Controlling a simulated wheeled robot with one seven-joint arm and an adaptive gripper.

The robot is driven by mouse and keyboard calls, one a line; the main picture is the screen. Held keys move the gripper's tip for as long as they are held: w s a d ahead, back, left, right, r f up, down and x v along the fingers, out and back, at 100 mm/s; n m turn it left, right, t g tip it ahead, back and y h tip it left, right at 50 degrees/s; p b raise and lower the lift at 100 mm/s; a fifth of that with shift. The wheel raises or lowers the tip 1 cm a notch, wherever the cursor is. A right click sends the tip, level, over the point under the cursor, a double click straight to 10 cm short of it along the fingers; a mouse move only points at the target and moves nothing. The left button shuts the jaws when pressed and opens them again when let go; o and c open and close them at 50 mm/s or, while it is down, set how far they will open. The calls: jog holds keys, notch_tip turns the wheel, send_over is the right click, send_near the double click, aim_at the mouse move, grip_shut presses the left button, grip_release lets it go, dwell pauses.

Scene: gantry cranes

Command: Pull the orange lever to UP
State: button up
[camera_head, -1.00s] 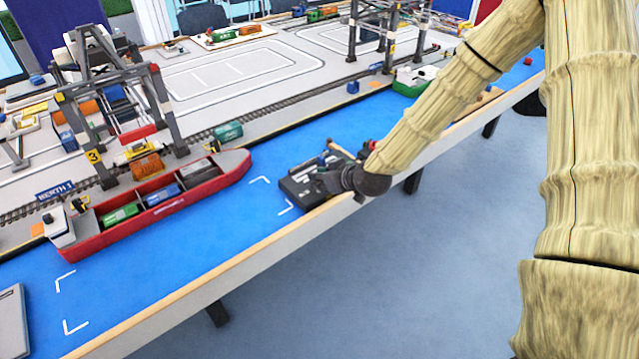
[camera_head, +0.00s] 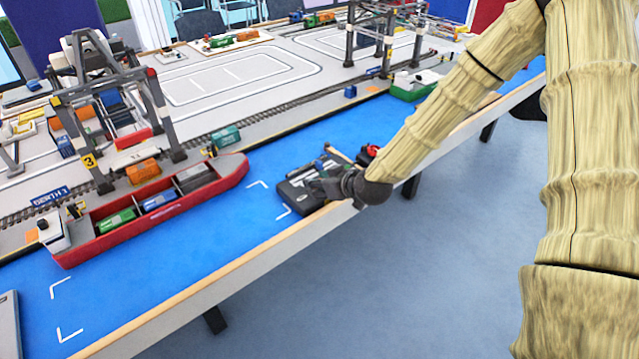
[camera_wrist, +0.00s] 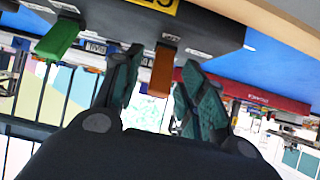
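The orange lever (camera_wrist: 162,70) shows in the wrist view, sticking out from a dark control box (camera_wrist: 205,28). My gripper (camera_wrist: 162,98) is open, with one dark green finger on each side of the lever. Narrow gaps seem to remain, and I cannot tell whether a finger touches it. In the head view, the box (camera_head: 293,198) sits on the blue surface near the table's front edge. My gripper (camera_head: 325,186) is low at its right side and hides part of it. I cannot make out the orange lever in that view.
A green lever (camera_wrist: 57,38) stands left of the orange one in the wrist view. A red ship (camera_head: 160,205) with containers lies left of the box, beside a gantry crane (camera_head: 165,115). A red object (camera_head: 368,152) is close behind my wrist. Blue surface left of the box is clear.

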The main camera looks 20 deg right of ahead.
jog(key=shift+r, duration=0.1)
jog(key=v, duration=1.2)
jog(key=shift+d, duration=0.1)
dwell(2.3)
jog(key=s+a+f+m+g+h, duration=0.1)
jog(key=s+a+f+g, duration=0.15)
jog(key=s+f, duration=0.55)
jog(key=s+a+f+m+g+h, duration=0.1)
jog(key=s+f+g, duration=0.3)
jog(key=f, duration=0.8)
jog(key=s+a+f+m+g, duration=0.1)
jog(key=s+f+g, duration=0.1)
jog(key=s+f, duration=0.4)
jog(key=s+f+m+g+h, duration=0.1)
jog(key=s+f, duration=0.6)
jog(key=s, duration=0.8)
jog(key=shift+s+a+f+g+h, duration=0.2)
jog(key=shift+a+f+g+h, duration=0.15)
jog(key=shift+g, duration=0.2)
